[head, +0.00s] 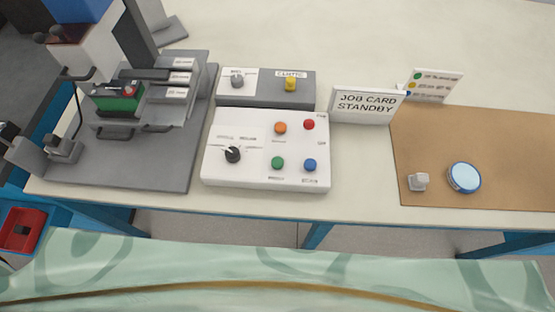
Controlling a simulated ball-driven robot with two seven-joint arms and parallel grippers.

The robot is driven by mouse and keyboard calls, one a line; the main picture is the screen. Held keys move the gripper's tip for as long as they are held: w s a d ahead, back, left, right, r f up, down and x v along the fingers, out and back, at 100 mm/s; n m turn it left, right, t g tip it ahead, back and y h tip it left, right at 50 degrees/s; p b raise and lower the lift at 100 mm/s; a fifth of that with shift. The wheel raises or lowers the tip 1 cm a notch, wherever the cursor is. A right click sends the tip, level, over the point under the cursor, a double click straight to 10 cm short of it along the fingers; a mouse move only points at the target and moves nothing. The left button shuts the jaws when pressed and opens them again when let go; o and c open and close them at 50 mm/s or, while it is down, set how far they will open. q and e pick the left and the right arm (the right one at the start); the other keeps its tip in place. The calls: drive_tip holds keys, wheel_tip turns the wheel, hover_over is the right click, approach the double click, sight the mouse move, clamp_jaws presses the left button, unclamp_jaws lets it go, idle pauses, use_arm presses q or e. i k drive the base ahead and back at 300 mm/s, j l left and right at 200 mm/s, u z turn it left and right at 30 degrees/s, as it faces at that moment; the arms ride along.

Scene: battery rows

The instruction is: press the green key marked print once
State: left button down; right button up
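A white control panel (215,175) lies on the table at the centre of the head view. A green round key (277,163) sits in its lower middle, with small lettering below that is too small to read surely. An orange key (280,128) is above it, a red key (308,124) is at the upper right and a blue key (310,165) is to its right. A black rotary knob (232,155) is on the panel's left. Nothing covers the keys. Neither of my grippers shows in this view.
A grey box (262,101) with a knob and yellow switch stands behind the panel. A sign (364,104) reads JOB CARD STANDBY. A grey machine (170,150) holding a green and black block (117,97) stands left. A brown mat (500,140) with a blue-rimmed disc (464,177) lies right.

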sight(278, 162)
drive_tip(key=l+u, duration=0.55)
drive_tip(key=u, duration=0.15)
drive_tip(key=k+l+u, duration=0.1)
drive_tip(key=l+u, duration=0.25)
drive_tip(key=k+l, duration=0.15)
drive_tip(key=l, duration=0.2)
drive_tip(key=k+l+u, duration=0.1)
drive_tip(key=l, duration=0.2)
drive_tip(key=k+l, duration=0.15)
drive_tip(key=l, duration=0.2)
drive_tip(key=k+l+u, duration=0.1)
drive_tip(key=l, duration=0.2)
drive_tip(key=k, duration=0.05)
